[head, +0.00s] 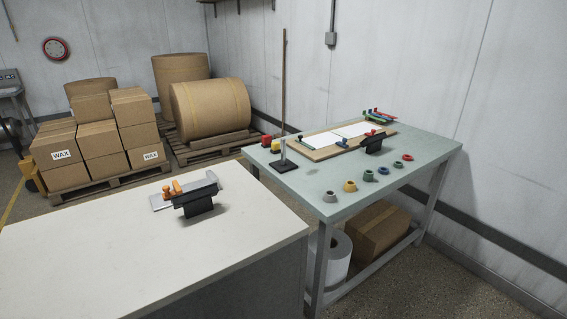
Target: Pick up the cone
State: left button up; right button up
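I cannot single out one clear cone. A row of several small, short ring-like pieces with openings on top stands on the green table (310,208): a grey piece (329,197), a yellow piece (350,186), a grey-green piece (368,176), a blue piece (384,174) and a red piece (407,158). They are too small to tell whether any is a cone. Neither of my grippers shows in the head view.
A tall thin rod on a black base (285,165) stands at the table's left. Behind the row are a board with white sheets (312,153) and a black device (373,144). Another black device (197,204) is on the white table (100,260). Boxes and rolls stand behind.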

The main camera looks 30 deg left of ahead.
aim_at(328, 197)
jog(key=z, duration=0.55)
jog(key=k, duration=1.3)
jog(key=z, duration=0.85)
jog(key=i, duration=3.4)
jog(key=u, duration=1.45)
jog(key=i, duration=1.05)
jog(key=u, duration=1.25)
jog(key=i, duration=0.2)
jog(key=u, duration=0.05)
